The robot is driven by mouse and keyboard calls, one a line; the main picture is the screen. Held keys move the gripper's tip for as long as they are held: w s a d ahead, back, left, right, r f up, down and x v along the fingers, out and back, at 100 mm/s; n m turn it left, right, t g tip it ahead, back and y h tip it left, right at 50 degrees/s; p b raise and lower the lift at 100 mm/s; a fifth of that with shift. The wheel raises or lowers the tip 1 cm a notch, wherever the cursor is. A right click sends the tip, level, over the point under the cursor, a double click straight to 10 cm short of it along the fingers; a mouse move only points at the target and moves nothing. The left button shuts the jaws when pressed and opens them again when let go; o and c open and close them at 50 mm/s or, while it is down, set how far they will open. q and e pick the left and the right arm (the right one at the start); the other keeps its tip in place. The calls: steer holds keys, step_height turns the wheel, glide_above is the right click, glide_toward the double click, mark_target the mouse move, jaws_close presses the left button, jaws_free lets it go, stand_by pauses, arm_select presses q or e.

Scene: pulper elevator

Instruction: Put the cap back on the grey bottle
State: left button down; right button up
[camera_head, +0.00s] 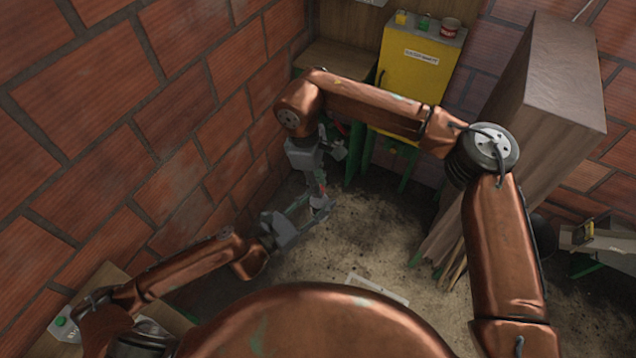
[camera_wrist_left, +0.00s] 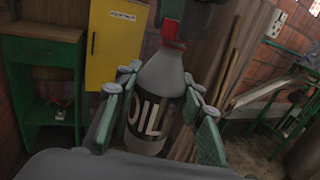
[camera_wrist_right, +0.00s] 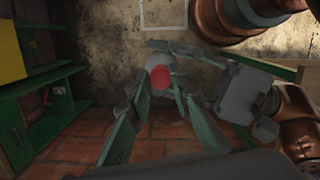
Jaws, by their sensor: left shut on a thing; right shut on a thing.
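The grey bottle (camera_wrist_left: 160,85), labelled OIL, stands between the green-padded fingers of my left gripper (camera_wrist_left: 155,108), which is shut on it. In the head view the bottle (camera_head: 320,203) is small beside my left gripper (camera_head: 302,210). The red cap (camera_wrist_left: 174,30) is at the top of the bottle neck and looks in contact with it; I cannot tell whether it is seated. My right gripper (camera_head: 319,184) comes from above and is shut on the cap.
A yellow cabinet (camera_head: 420,65) with small cans on top stands at the back. A green-framed bench (camera_wrist_left: 40,60) is beside it. Wooden boards (camera_head: 530,130) lean at the right. A brick wall (camera_head: 130,120) runs close along the left. The dirt floor below is mostly clear.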

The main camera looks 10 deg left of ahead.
steer(key=o, duration=0.7)
steer(key=shift+c, duration=0.2)
steer(key=shift+r, duration=2.25)
steer(key=shift+c, duration=0.4)
